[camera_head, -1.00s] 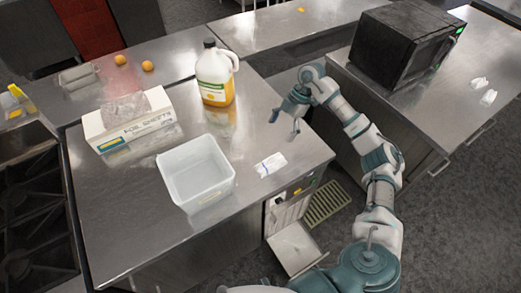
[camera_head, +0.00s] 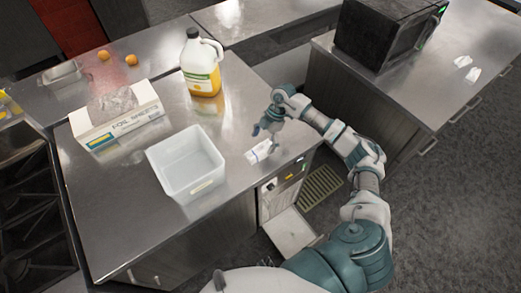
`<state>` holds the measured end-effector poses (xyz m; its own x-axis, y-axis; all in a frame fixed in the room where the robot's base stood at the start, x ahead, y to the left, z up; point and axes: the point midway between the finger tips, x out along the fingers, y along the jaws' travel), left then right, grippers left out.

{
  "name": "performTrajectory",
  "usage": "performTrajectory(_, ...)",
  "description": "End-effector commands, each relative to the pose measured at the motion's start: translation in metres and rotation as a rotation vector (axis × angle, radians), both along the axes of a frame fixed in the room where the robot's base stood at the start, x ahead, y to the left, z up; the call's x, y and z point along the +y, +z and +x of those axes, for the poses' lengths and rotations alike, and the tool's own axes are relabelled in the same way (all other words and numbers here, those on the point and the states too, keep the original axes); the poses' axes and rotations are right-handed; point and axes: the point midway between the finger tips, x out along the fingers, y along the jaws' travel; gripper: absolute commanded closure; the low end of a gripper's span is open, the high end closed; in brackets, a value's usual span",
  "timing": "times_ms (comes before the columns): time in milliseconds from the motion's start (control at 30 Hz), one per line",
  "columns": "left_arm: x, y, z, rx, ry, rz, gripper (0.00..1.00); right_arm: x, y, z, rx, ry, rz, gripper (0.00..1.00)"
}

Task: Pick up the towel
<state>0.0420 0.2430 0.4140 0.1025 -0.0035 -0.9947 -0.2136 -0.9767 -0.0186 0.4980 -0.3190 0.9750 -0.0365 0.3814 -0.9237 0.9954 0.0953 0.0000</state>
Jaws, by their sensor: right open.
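A small flat white piece with a bluish mark, which looks like the towel (camera_head: 259,152), lies on the steel counter near its right edge. My right gripper (camera_head: 263,131) is just above and behind it, with open fingers pointing down to the left. The gripper is empty, and I see a small gap between it and the towel, though contact is hard to tell. My left gripper is not in view.
A white plastic tub (camera_head: 187,165) stands left of the towel. A foil sheets box (camera_head: 118,115) and a yellow jug (camera_head: 201,65) stand farther back. A microwave (camera_head: 385,32) and two white pieces (camera_head: 468,68) are on the right counter.

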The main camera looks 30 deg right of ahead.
Motion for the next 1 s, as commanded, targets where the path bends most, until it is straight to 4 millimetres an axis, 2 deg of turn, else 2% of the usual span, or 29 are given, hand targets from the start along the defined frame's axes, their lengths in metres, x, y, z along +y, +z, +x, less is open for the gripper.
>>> performTrajectory(200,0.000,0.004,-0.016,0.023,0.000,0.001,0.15,0.013,-0.031,-0.003,0.002,0.000,0.001,0.10)
performTrajectory(433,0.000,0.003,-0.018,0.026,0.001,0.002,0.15,0.015,-0.034,-0.003,0.000,-0.001,-0.002,0.10)
performTrajectory(467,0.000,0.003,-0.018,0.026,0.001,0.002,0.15,0.014,-0.034,-0.003,0.000,-0.001,-0.002,0.15)
performTrajectory(700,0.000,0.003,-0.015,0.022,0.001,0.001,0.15,0.013,-0.034,-0.003,0.001,-0.001,0.000,0.75)
performTrajectory(1000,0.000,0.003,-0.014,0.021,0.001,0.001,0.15,0.013,-0.034,-0.002,0.001,-0.001,0.000,0.76)
